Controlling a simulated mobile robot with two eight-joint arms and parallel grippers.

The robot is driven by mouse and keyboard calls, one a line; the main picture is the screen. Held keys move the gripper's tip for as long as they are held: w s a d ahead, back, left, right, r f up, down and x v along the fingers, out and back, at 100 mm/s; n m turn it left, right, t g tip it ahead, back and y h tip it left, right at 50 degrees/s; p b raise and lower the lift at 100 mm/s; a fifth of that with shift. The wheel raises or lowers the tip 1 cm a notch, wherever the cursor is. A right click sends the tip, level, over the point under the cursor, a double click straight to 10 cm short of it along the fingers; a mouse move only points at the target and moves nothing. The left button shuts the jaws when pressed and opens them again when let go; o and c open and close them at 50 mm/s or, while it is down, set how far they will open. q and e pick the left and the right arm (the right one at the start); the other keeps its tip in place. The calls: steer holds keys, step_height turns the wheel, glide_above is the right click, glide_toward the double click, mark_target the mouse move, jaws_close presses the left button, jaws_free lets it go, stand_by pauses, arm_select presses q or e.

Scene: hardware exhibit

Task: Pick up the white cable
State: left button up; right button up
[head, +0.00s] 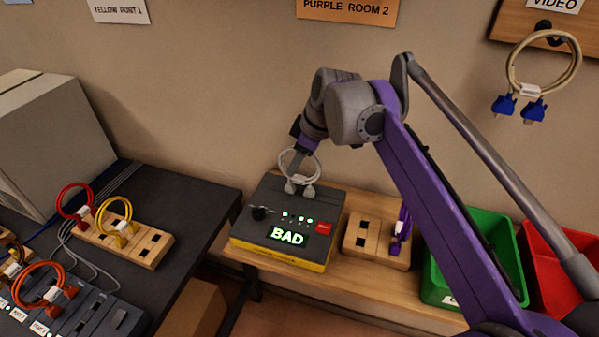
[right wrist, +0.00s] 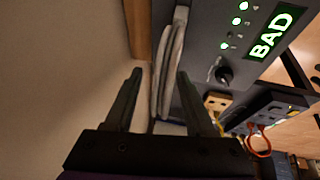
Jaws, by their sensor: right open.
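The white cable (head: 299,178) is a small loop standing upright at the back of a dark tester box (head: 270,215), with its two grey plugs at the box's top. My right gripper (head: 300,150) is at the upper part of the loop, coming from behind and above. In the right wrist view, the two dark fingers of the right gripper (right wrist: 160,76) are apart. The white cable (right wrist: 168,75) shows in the space between them, nearer the right finger. I cannot tell whether a finger touches it. My left gripper is not in view.
The box shows a lit "BAD" display (head: 287,235) and a red button (head: 325,227). A wooden block (head: 361,232) holds a purple cable (head: 401,226). Green (head: 441,285) and red (head: 545,265) bins stand at right. The wall is close behind the box.

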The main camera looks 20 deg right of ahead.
jaws_close()
steer(key=shift+r, duration=0.1)
stand_by(0.3)
